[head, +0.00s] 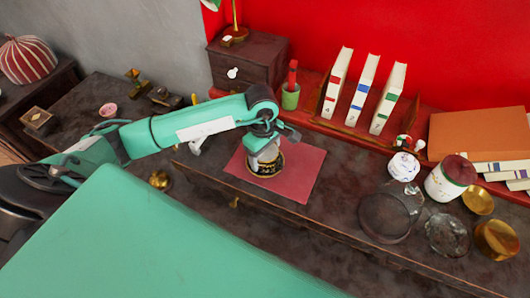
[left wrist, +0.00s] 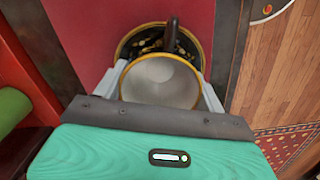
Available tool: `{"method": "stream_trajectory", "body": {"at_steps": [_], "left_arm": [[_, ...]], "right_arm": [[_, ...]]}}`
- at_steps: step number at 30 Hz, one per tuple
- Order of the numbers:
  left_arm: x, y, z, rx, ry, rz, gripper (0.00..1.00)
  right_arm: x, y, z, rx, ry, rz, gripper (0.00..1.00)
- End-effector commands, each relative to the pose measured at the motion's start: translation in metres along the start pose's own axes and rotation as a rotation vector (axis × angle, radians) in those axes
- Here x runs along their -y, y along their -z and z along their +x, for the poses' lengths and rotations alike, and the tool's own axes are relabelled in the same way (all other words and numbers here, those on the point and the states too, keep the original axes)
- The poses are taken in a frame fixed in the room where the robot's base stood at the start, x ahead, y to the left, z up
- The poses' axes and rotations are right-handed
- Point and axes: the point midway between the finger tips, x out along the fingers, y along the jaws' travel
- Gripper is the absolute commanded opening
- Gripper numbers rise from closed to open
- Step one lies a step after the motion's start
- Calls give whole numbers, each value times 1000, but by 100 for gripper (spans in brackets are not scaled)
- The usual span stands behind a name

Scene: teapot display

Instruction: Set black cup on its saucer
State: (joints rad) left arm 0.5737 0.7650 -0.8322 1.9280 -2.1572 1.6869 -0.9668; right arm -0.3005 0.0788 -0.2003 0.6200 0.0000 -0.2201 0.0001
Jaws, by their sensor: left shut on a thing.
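The black cup (left wrist: 160,82) has a white inside, a gold rim and a dark handle (left wrist: 171,35). My left gripper (head: 264,142) is shut on it, with one finger on each side of the cup in the left wrist view. The black and gold saucer (left wrist: 130,47) lies on a red mat (head: 303,172), below the gripper in the head view (head: 267,173). The cup overlaps the saucer in both views and hides part of it. I cannot tell whether they touch. My right gripper is not in view.
The mat lies on a dark wooden table (head: 335,222). Behind it stand a green cup (head: 290,97) and a rack of books (head: 361,92). To the right are a white jar (head: 404,166), a red-lidded canister (head: 448,180), glass dishes (head: 384,217) and a brass pot (head: 496,240).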

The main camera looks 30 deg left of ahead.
Motion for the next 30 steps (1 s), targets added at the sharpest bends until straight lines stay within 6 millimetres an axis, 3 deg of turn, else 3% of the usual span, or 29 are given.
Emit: {"method": "stream_trajectory", "body": {"at_steps": [18,19,21,30], "left_arm": [[3,0,17,1,10,1,43],[3,0,18,1,11,1,77],[3,0,18,2,12,0,90],[3,-1,9,3,14,-1,91]], "right_arm": [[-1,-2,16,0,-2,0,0],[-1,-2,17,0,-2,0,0],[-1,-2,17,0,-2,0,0],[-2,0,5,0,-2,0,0]]}}
